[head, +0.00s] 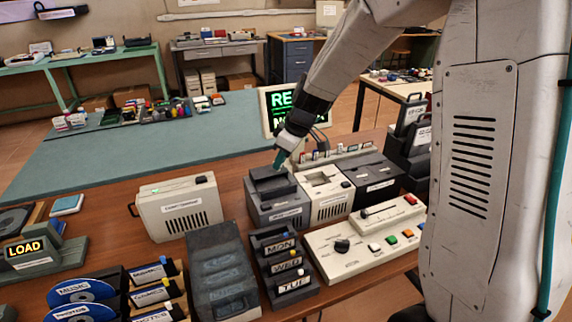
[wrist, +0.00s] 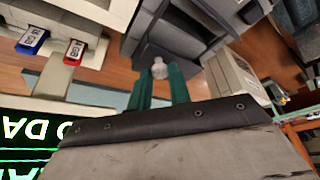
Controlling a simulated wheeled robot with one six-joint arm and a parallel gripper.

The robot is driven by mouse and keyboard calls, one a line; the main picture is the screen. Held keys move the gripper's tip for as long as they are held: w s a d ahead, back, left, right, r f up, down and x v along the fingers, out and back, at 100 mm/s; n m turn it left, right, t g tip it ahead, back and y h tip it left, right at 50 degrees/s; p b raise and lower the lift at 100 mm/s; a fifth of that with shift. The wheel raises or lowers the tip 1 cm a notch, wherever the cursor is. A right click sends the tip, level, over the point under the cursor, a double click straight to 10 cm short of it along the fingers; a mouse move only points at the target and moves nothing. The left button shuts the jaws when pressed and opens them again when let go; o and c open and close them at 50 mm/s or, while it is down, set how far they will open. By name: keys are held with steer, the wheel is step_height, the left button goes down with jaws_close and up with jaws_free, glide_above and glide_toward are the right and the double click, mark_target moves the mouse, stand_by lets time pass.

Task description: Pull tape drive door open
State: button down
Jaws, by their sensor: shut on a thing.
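The tape drive is most likely the dark grey box (head: 283,214) with a pale label on its front, on the wooden table near the middle of the head view. A dark raised panel, apparently its door (head: 268,182), stands at its top. My gripper (head: 278,163) reaches down to it from above, teal fingers at the panel. In the wrist view, the teal fingers (wrist: 160,72) are shut on a small pale knob (wrist: 159,66) in front of the dark box (wrist: 180,36). How far the door is open cannot be told.
A white unit (head: 325,192) and another dark box (head: 376,182) stand close on the right. A cream case (head: 180,208) is to the left. A day rack (head: 282,262) and a control panel (head: 368,240) lie in front. The teal mat (head: 130,155) behind is largely clear.

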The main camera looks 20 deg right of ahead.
steer(key=c, duration=1.3)
jaws_free()
steer(key=v, duration=0.7)
steer(key=shift+r, duration=0.35)
steer(key=shift+s+d, duration=0.15)
